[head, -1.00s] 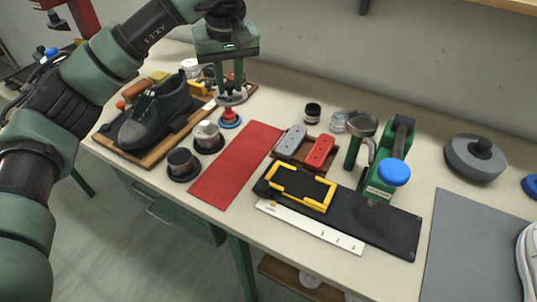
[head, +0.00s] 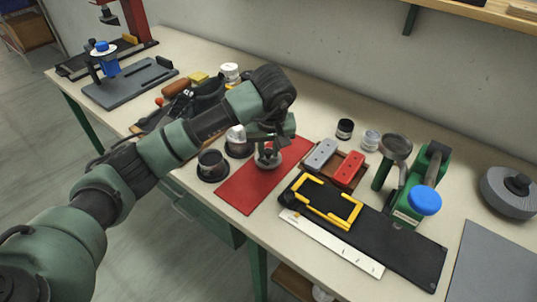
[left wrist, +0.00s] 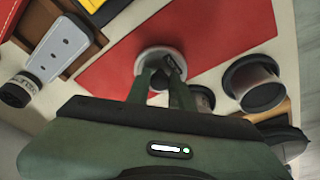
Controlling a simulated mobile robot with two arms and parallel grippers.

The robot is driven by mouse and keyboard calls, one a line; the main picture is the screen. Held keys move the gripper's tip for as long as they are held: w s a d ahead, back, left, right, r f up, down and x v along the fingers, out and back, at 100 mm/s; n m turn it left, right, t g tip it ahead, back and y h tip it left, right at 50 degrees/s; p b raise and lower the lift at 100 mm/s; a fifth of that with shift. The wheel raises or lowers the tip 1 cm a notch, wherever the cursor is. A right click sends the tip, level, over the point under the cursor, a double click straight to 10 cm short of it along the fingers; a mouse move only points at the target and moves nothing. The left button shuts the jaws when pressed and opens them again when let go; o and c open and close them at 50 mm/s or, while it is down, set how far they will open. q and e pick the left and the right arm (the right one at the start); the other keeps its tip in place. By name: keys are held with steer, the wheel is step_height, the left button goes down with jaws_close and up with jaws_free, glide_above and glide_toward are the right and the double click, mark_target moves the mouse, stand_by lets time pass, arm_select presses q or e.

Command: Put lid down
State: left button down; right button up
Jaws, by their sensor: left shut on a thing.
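A round pale grey lid (head: 268,161) is at the upper half of the red mat (head: 246,189). My left gripper (head: 267,148) points down and is shut on the lid's dark knob. In the left wrist view the lid (left wrist: 148,64) shows below the two fingers (left wrist: 160,82), with the red mat (left wrist: 105,85) around it. The lid is at or just above the mat; I cannot tell whether it touches. My right gripper is not in view.
Two dark-based metal cups (head: 211,166) stand left of the mat. A wooden tray with a grey block (head: 321,155) and a red block (head: 349,170) is to the right. A yellow frame (head: 326,201) lies on a black board. The mat's lower half is clear.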

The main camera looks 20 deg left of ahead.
arm_select(q)
step_height(320, 180, down, 2)
steer(key=shift+f, duration=0.4)
steer(key=c, duration=1.2)
jaws_free()
steer(key=shift+c, duration=0.2)
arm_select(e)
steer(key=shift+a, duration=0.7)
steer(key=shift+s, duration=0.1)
arm_select(q)
steer(key=shift+r, duration=0.65)
steer(key=b+v, duration=0.1)
steer(key=v, duration=1)
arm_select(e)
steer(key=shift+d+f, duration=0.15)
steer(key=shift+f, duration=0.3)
